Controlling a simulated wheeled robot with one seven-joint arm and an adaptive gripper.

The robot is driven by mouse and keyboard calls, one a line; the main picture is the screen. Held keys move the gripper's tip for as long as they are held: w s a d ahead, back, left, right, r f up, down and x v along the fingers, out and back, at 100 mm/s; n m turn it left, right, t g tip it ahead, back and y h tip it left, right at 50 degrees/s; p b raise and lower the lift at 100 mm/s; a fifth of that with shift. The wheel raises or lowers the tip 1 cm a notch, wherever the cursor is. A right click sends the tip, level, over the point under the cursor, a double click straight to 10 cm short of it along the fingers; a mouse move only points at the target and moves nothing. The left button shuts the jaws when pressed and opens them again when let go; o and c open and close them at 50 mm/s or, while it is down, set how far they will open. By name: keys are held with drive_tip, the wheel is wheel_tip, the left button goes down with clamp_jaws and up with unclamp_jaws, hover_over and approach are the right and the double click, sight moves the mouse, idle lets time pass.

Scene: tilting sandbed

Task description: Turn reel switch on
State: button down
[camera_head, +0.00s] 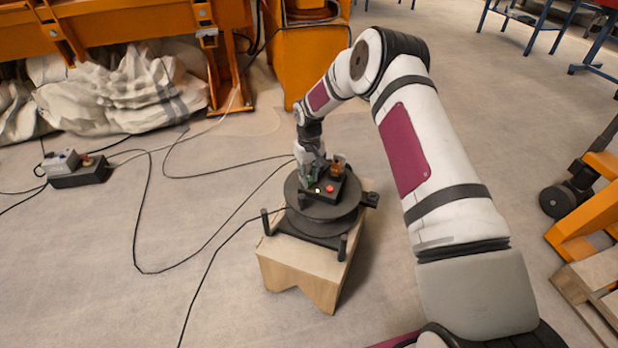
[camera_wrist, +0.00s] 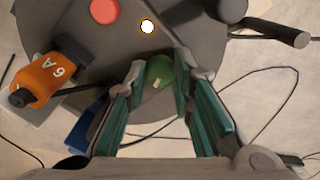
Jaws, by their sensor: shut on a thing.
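The cable reel (camera_head: 320,212) is a dark round drum with a small black control panel on top. The reel switch is a round green knob with a pale mark (camera_wrist: 160,70); it also shows small in the head view (camera_head: 312,178), partly hidden by my gripper. My gripper (camera_wrist: 158,80) reaches down onto the panel from above, its teal-padded fingers on either side of the knob and shut on it. A small light (camera_wrist: 147,26) glows pale on the panel. A red button (camera_wrist: 104,11) sits beside the light and shows in the head view (camera_head: 330,188).
An orange part marked "6 A" (camera_wrist: 45,82) stands up on the reel close to my gripper. The reel rests on a wooden block (camera_head: 290,262). Black cables (camera_head: 147,205) cross the floor at left. Orange machinery (camera_head: 300,65) stands behind.

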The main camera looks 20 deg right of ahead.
drive_tip(key=shift+m+b, duration=0.3)
drive_tip(key=shift+m, duration=1.4)
drive_tip(key=shift+a, duration=0.1)
drive_tip(key=c, duration=1.4)
unclamp_jaws()
drive_tip(key=shift+o, duration=0.2)
wheel_tip(320, 180, up, 12)
